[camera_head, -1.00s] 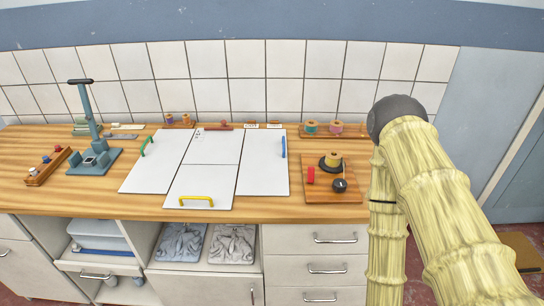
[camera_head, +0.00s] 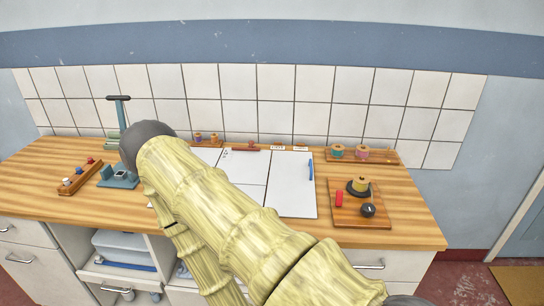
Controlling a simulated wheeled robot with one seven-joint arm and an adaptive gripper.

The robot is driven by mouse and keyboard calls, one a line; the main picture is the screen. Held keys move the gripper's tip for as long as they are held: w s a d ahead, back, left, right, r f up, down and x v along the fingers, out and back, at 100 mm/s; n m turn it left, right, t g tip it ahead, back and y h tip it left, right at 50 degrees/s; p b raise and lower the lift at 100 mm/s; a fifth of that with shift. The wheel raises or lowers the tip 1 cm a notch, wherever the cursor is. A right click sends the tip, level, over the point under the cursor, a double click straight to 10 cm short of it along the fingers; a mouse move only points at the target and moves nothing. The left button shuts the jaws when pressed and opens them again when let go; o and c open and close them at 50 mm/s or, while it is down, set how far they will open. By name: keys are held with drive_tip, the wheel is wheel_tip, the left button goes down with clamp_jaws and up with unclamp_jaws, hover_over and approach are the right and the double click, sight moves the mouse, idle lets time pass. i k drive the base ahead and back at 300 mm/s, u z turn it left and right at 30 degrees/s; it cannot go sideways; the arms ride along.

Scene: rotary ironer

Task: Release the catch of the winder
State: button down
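The winder (camera_head: 381,215) is a small wooden board at the right end of the worktop. A yellow spool (camera_head: 361,184) stands on a dark round base on it. A red piece (camera_head: 339,199), possibly the catch, is at its left side, and a black knob (camera_head: 368,210) is at its front. Whether the red piece is latched is too small to tell. My pale yellow arm crosses the middle and lower part of the view, left of the winder. No gripper fingers show in the picture.
A white panel (camera_head: 295,188) with a blue handle (camera_head: 310,170) lies left of the winder. A rack (camera_head: 385,158) with spools stands behind it. A blue-grey press (camera_head: 118,178) and a wooden tray (camera_head: 70,188) are at the left. The worktop right of the winder is clear.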

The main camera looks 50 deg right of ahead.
sight(339, 198)
drive_tip(key=u, duration=0.3)
drive_tip(key=k, duration=0.75)
drive_tip(key=z, duration=1.55)
